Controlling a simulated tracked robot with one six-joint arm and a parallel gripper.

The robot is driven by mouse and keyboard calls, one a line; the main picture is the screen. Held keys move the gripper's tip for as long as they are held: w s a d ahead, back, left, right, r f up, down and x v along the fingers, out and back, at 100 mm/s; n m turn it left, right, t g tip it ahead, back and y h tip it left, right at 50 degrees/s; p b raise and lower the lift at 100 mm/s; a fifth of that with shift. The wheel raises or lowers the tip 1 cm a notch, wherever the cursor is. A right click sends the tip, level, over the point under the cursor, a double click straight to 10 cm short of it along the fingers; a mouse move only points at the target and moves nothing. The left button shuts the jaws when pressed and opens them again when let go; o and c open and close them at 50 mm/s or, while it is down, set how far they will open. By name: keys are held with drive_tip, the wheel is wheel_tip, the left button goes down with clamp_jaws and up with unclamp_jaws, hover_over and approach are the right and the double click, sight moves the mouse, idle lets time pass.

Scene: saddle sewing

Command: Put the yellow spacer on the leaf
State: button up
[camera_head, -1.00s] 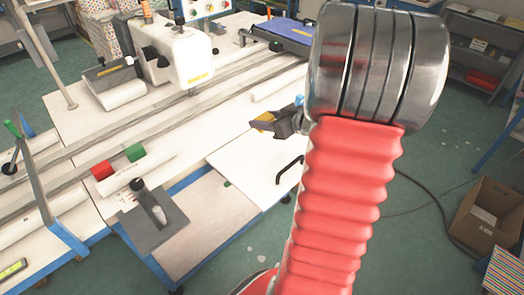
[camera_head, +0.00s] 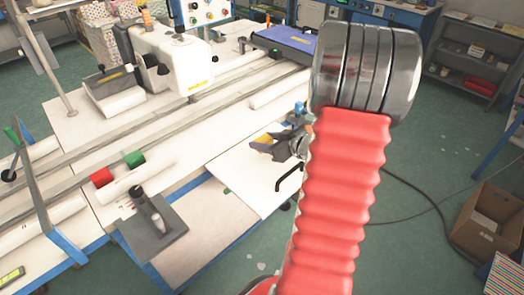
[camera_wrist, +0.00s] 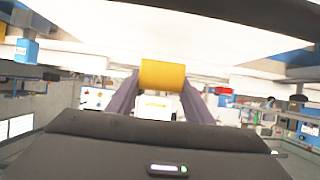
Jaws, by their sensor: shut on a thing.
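My gripper (camera_head: 264,146) is shut on the yellow spacer (camera_wrist: 162,75). In the wrist view the spacer is a short yellow cylinder between the two dark fingers. In the head view only a small yellow patch (camera_head: 262,147) shows at the fingers. The leaf looks to be the white panel (camera_head: 237,182) with a black handle, at the table's near right side. My gripper appears over the far part of this panel in the head view. The gap between spacer and panel cannot be judged. My red-sleeved arm hides the area to the right.
A grey plate with an upright black-handled tool (camera_head: 150,215) is at the near edge. The white sewing machine (camera_head: 185,65) stands behind. The panel's surface looks bare.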

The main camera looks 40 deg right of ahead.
drive_tip(key=shift+f, duration=1.95)
drive_tip(key=shift+f, duration=0.1)
drive_tip(key=o, duration=1.1)
drive_tip(key=v, duration=1.2)
